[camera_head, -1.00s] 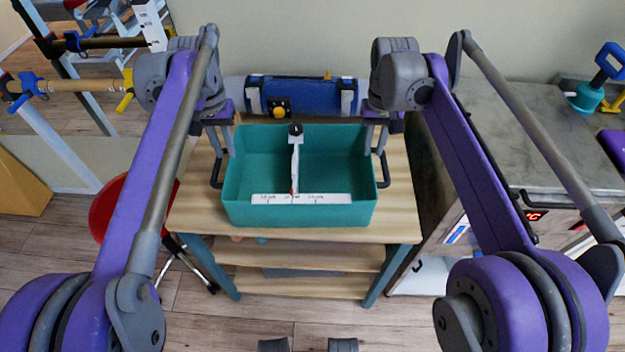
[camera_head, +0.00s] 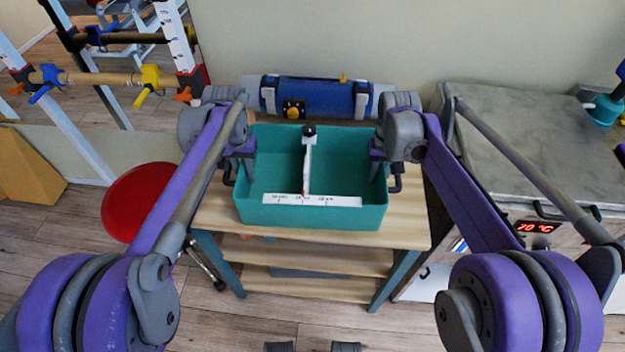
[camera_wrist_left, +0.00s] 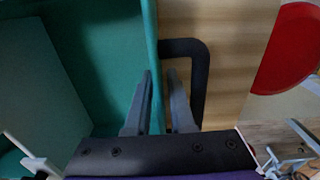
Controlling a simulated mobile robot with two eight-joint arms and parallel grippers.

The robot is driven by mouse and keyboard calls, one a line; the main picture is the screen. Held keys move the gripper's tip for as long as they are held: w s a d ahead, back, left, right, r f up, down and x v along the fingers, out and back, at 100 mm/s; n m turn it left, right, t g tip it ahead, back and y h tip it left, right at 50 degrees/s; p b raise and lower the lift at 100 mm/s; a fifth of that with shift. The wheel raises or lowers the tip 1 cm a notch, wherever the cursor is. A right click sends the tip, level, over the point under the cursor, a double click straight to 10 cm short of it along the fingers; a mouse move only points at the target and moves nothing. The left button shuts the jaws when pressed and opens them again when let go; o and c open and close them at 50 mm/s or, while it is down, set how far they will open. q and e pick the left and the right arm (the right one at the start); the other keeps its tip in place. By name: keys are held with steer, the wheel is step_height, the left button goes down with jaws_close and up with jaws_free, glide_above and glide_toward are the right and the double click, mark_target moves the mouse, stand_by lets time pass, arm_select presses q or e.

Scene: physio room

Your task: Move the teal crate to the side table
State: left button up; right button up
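The teal crate (camera_head: 312,217) stands upright on the wooden table (camera_head: 412,232), with a dark handle on each short side. A white upright piece with a black knob stands inside it, and a white marked strip lies along its front rim. My left gripper (camera_wrist_left: 160,75) is at the crate's left wall. In the left wrist view its two fingers are apart, one on each side of the wall's rim, with the black handle (camera_wrist_left: 198,85) just right of them. My right gripper (camera_head: 378,158) is at the right wall beside the right handle (camera_head: 396,178); its fingers are mostly hidden.
A blue roll (camera_head: 315,95) lies behind the crate. A red round stool (camera_head: 140,200) is at the left of the table. A grey-topped cabinet (camera_head: 535,140) with a red display stands close on the right. Wooden floor is open in front.

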arm_select(q)
steer(key=shift+f, duration=0.35)
arm_select(e)
steer(key=shift+f, duration=0.4)
arm_select(q)
steer(key=shift+c, duration=0.2)
arm_select(e)
steer(key=shift+c, duration=0.2)
arm_select(q)
jaws_close()
arm_select(e)
jaws_close()
